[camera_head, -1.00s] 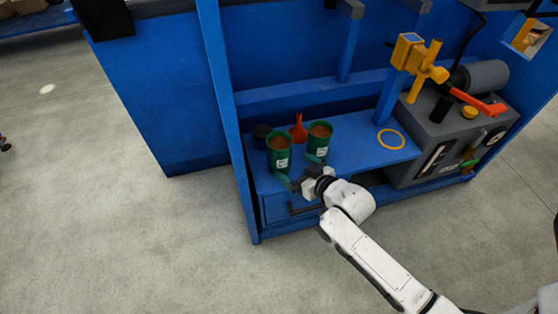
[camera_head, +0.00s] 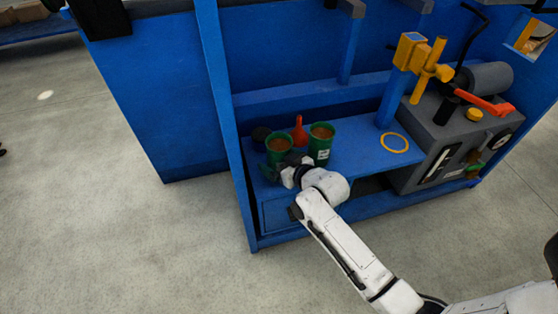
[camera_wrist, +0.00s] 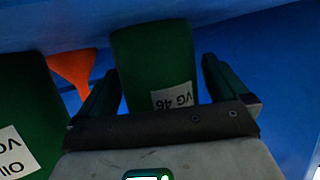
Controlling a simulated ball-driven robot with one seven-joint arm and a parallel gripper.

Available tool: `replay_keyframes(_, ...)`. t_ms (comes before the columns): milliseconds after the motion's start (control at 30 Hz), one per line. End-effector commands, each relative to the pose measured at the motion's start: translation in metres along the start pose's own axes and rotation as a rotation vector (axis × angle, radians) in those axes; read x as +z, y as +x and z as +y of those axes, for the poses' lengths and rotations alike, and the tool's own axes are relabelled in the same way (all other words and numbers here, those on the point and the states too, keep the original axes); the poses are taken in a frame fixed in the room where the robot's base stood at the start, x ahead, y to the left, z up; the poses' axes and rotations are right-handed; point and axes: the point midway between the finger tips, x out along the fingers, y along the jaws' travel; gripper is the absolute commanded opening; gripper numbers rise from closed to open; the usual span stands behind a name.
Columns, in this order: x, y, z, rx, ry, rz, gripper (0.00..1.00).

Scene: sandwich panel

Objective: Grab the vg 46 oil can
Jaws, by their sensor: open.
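The VG 46 oil can (camera_head: 279,146) is a green can with a brown top, the left one of two on the blue shelf. Its white VG 46 label reads upside down in the wrist view, where the can (camera_wrist: 148,62) shows between my two fingers. My gripper (camera_head: 284,165) is open at the near side of this can and hides its lower part. In the wrist view my gripper (camera_wrist: 160,82) has one dark finger on each side of the can; contact cannot be told. A second green can (camera_head: 321,145) stands to the right, with an "Oil VG" label, partly cut off.
An orange funnel (camera_head: 299,132) stands behind and between the cans. A dark round container (camera_head: 261,137) is behind left. A blue post (camera_head: 226,130) rises at the left. A yellow ring (camera_head: 394,142) lies on the shelf (camera_head: 362,150). A grey machine (camera_head: 450,130) stands right.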

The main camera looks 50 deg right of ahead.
Motion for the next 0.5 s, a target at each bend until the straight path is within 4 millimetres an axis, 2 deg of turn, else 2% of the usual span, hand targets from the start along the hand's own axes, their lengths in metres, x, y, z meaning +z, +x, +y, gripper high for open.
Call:
replay_keyframes(133,-0.0003,-0.0004,0.0002,0.000,0.000,0.000,0.98)
replay_keyframes(500,-0.0004,-0.0005,0.0002,0.000,0.000,0.000,0.63)
